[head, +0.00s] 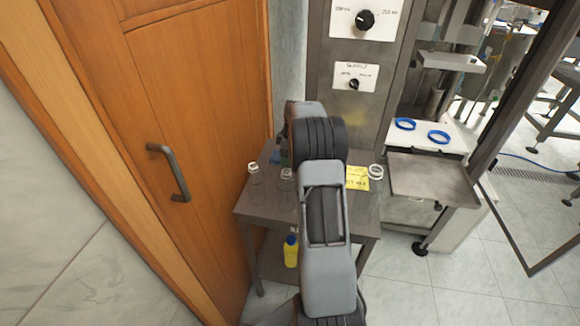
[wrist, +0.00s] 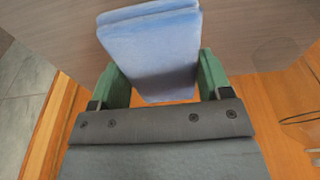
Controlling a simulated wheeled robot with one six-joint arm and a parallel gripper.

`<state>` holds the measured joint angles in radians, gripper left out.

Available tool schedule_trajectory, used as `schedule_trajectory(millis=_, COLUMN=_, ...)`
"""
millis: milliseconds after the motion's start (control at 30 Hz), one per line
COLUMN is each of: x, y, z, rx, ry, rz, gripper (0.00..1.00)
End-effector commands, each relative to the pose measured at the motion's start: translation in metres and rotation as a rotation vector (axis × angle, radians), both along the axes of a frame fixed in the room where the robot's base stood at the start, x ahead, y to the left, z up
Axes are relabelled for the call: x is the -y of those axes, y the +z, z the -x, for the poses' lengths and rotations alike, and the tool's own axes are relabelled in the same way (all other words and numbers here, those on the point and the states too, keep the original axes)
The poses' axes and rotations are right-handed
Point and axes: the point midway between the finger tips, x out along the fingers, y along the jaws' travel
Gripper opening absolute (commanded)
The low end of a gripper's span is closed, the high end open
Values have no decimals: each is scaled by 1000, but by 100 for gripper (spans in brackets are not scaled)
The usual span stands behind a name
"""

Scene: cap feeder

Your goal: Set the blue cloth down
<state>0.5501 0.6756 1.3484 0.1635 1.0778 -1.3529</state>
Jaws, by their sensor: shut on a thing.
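The blue cloth (wrist: 150,48) is a folded, pale blue pad in the wrist view. My gripper (wrist: 162,80) has its green fingers on both sides of the cloth and is shut on it. The cloth sticks out past the fingers, over a grey-brown surface. I cannot tell whether it touches that surface. In the head view my arm hides most of the gripper and the cloth, at the back of the small metal table (head: 262,212).
Clear jars (head: 254,172) stand on the table's left, another (head: 376,172) at its right beside a yellow note (head: 357,178). A yellow bottle (head: 291,250) stands below. A wooden door (head: 190,110) is close on the left. Blue rings (head: 438,136) lie on the machine at right.

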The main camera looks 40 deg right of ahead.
Motion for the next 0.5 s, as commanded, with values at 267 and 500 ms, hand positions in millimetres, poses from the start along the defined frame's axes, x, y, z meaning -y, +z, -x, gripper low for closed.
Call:
schedule_trajectory(millis=267, x=0, y=-40, z=0, rx=-2, ry=-1, rz=-2, gripper=46)
schedule_trajectory(millis=500, x=0, y=-44, z=0, rx=-1, ry=0, rz=-1, gripper=46)
